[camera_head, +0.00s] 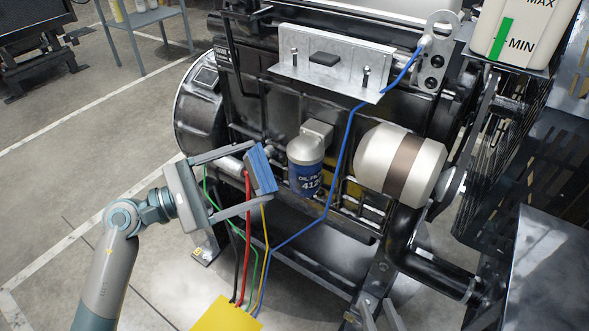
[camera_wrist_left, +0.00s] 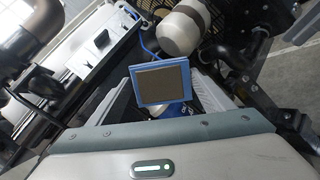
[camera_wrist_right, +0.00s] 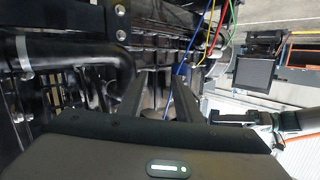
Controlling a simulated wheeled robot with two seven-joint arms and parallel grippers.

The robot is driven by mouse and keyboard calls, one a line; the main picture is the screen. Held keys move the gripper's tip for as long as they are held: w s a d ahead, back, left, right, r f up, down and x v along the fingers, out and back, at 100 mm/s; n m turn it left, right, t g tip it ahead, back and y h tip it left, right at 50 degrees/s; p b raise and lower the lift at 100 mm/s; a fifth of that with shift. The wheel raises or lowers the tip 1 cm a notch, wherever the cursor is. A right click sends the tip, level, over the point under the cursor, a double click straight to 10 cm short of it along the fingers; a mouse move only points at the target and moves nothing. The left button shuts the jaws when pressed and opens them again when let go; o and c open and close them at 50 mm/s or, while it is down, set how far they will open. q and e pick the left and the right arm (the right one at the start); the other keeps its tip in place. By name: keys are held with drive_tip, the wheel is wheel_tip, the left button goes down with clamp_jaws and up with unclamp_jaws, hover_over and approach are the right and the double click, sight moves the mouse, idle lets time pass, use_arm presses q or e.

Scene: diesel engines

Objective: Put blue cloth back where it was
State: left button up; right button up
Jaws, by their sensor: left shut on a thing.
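A blue block-like folded thing, which I take for the blue cloth (camera_head: 263,165), is held between the fingers of my left gripper (camera_head: 259,172), in front of the engine's left part. In the left wrist view the cloth (camera_wrist_left: 135,85) shows a blue border and a dark grey-brown face. My left gripper is shut on it, and it is off any surface. My right gripper (camera_head: 380,317) shows only its finger ends at the bottom edge in the head view. In the right wrist view its fingers (camera_wrist_right: 157,90) stand apart with nothing between them.
The engine carries a grey metal shelf (camera_head: 335,62) with a small black block. A blue oil filter (camera_head: 306,178) and a beige cylinder (camera_head: 398,165) sit below. Coloured wires hang to a yellow box (camera_head: 226,315). A dark metal surface (camera_head: 540,265) is at right.

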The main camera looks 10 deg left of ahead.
sight(248, 155)
use_arm(q)
drive_tip(key=shift+r, duration=0.15)
use_arm(e)
drive_tip(key=shift+f, duration=0.15)
